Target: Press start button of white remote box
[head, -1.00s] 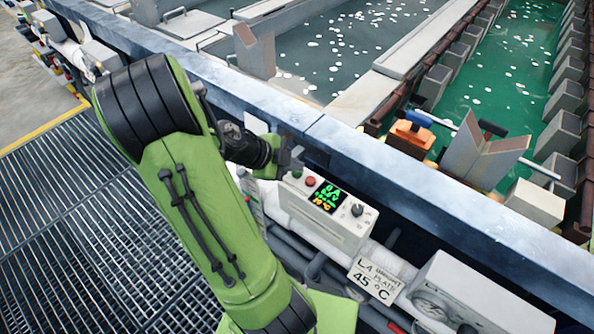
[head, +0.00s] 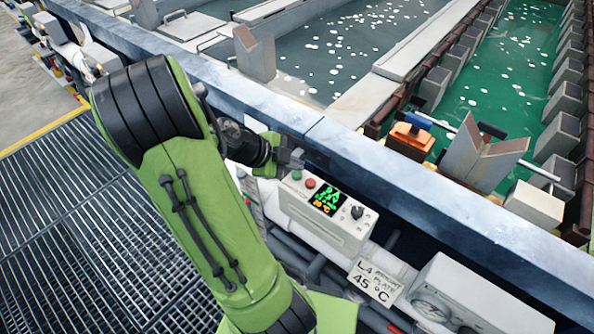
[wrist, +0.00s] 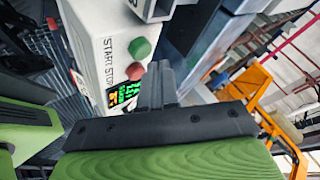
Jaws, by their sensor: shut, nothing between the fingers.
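The white remote box (head: 318,218) is mounted on a pipe beside the tank edge. It also shows tilted in the wrist view (wrist: 92,35). Its top carries a green button (head: 297,175), a red button (head: 310,183), a lit display (head: 327,200) and a dark knob. In the wrist view, START is printed by the green button (wrist: 140,47) and STOP by the red one (wrist: 135,71). My gripper (head: 293,158) is shut and empty, just behind the green button in the head view. In the wrist view its fingertips (wrist: 160,68) appear beside both buttons; contact cannot be told.
A long blue-grey tank rail (head: 370,160) runs close behind the box. A label plate (head: 375,282) and a white gauge box (head: 470,300) sit to the right. Tanks of liquid lie beyond the rail. A metal grating (head: 80,240) covers the floor at left.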

